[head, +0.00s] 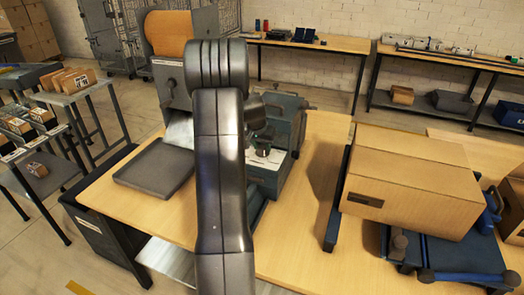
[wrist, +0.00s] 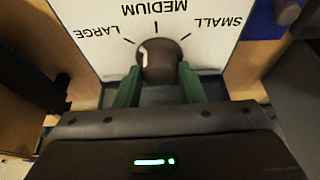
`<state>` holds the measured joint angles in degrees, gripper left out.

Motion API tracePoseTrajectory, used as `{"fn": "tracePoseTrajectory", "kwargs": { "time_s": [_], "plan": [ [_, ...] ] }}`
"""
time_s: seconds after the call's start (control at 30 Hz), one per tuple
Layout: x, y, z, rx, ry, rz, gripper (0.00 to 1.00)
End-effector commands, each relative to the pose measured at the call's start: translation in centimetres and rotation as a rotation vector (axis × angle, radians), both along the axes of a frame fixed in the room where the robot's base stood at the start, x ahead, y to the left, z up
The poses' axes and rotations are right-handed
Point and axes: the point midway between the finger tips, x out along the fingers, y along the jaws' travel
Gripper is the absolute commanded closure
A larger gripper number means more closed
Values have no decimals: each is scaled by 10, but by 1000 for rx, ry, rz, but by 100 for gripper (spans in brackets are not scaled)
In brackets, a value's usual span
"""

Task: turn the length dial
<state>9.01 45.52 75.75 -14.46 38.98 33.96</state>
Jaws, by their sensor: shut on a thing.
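The length dial (wrist: 162,62) is a dark round knob on a white plate (wrist: 100,55) in the wrist view. The plate reads LARGE, MEDIUM and SMALL, upside down, with a tick line by each word. A white mark on the knob sits at its upper left, on the LARGE side of the MEDIUM tick. My gripper (wrist: 160,78) has its green fingers on both sides of the knob, shut on it. In the head view the plate shows on the grey-blue machine (head: 287,135), and my gripper (head: 263,152) is at its front, partly behind my arm. The dial is hidden there.
The machine stands on a wooden table (head: 290,235). A dark flat pad (head: 155,167) lies to its left. A large cardboard box (head: 410,180) is to the right, beyond a gap. My arm covers the middle of the head view.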

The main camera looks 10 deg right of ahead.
Motion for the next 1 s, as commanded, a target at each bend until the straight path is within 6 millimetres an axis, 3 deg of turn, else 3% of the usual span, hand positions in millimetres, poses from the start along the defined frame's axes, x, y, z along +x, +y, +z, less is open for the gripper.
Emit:
{"fn": "tracePoseTrajectory", "kwargs": {
  "time_s": [0.07, 0.6, 1.0],
  "plan": [
    [1, 1, -7, -2, -2, -57, 87],
    [3, 3, -3, -1, -2, -516, 87],
    [4, 3, -1, -2, 0, -689, 87]
  ]
}}
